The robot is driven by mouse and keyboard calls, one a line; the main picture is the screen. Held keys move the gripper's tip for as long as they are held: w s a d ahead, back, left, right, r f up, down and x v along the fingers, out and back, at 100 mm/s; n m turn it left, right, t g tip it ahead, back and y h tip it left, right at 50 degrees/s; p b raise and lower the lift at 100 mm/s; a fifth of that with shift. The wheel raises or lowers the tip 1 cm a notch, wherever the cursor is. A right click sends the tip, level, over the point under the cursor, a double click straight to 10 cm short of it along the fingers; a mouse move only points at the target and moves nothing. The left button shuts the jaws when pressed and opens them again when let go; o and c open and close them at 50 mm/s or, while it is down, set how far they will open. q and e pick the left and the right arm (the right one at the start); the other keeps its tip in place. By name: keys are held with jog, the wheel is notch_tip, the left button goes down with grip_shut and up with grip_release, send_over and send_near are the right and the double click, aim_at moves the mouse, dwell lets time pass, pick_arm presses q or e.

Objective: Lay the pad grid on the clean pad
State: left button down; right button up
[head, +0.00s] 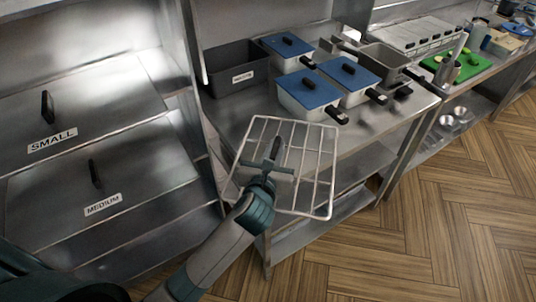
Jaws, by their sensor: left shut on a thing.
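The pad grid (314,180), a pale wire rack with several bars, is held in front of the steel table. My left gripper (271,163) is shut on it near its middle-left part. The grid is tilted and appears to hang above the table's front edge, overlapping the table and lower shelf in the picture. I cannot make out a clean pad for certain. My right gripper is not in view.
Blue-lidded containers (312,88) and a dark bin (237,77) stand at the table's back. Steel drawers labelled SMALL (80,119) and MEDIUM (102,187) are at left. A green board (465,68) lies on the far counter. Wooden floor is clear at right.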

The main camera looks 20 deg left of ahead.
pick_arm(q)
jog(key=shift+w+a+f, duration=0.35)
jog(key=shift+a+f, duration=0.1)
jog(key=shift+a, duration=0.35)
jog(key=shift+w+a+f, duration=0.3)
jog(key=shift+a+f, duration=0.15)
jog(key=shift+a, duration=0.3)
jog(key=shift+f+p, duration=0.4)
jog(key=shift+f, duration=1.65)
jog(key=c, duration=1.7)
grip_release()
jog(key=shift+f, duration=0.15)
jog(key=shift+s, duration=0.1)
